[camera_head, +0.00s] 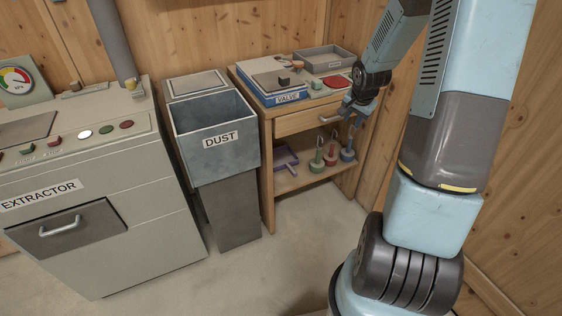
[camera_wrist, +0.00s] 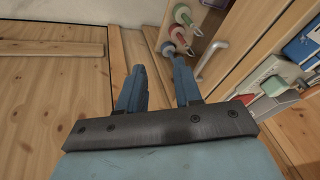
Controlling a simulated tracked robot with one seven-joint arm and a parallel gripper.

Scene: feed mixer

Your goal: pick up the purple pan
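The purple pan (camera_head: 286,157) lies on the lower shelf of the wooden cabinet (camera_head: 267,170), at the left end, under the drawer. My gripper (camera_head: 345,114) is at the cabinet's front right, near drawer height, above and to the right of the pan. In the wrist view my gripper (camera_wrist: 158,70) has its two blue fingers apart, with nothing held between them.
Green, red and blue handled weights (camera_head: 331,155) stand right of the pan on the shelf. The drawer handle (camera_head: 331,117) sticks out near my gripper. A DUST bin (camera_head: 217,145) stands left of the cabinet. A wooden wall (camera_head: 390,130) is to the right. Floor in front is clear.

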